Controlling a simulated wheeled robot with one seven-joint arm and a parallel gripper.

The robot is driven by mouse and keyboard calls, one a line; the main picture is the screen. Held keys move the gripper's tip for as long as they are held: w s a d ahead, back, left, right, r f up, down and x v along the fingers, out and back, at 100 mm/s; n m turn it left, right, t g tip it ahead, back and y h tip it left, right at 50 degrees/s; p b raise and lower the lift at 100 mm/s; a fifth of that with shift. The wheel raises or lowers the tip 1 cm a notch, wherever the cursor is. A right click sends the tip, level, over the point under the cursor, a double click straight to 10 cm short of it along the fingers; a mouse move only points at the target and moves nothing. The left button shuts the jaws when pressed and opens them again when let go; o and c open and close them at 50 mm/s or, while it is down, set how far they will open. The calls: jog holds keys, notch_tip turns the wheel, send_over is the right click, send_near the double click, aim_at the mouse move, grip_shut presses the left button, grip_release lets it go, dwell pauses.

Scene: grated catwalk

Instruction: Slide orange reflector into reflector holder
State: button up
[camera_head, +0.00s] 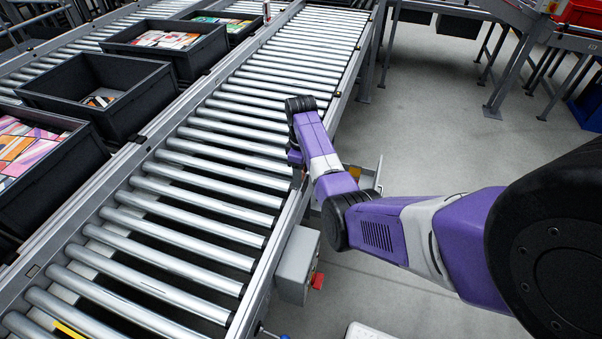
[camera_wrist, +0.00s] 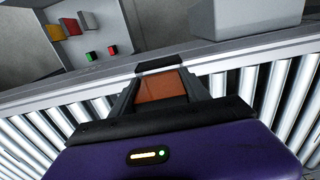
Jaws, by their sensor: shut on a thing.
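In the wrist view, my gripper (camera_wrist: 161,76) is shut on the orange reflector (camera_wrist: 162,88), a flat orange-brown plate lying between its two dark fingers. A dark piece (camera_wrist: 158,66) crosses the far end of the reflector, near the conveyor's grey side rail. I cannot tell whether this dark piece is the reflector holder or part of the fingertips, nor whether the reflector is inside a holder. In the head view, my arm hides the gripper and the reflector beside the roller conveyor's right rail.
The roller conveyor (camera_head: 225,160) runs along the arm's left, with black bins (camera_head: 100,90) beyond. A grey box with a red button (camera_head: 297,266) hangs on its near rail. The wrist view shows a button panel (camera_wrist: 98,38) and a grey box (camera_wrist: 250,18). Open floor (camera_head: 440,130) lies right.

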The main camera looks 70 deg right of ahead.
jog(key=shift+f+b, duration=0.4)
jog(key=shift+f, duration=0.3)
jog(key=o, duration=1.9)
jog(key=shift+r, duration=0.1)
jog(key=shift+c, duration=0.2)
jog(key=shift+r, duration=0.1)
notch_tip(320, 180, up, 5)
jog(key=p, duration=0.5)
jog(key=shift+r, duration=1.4)
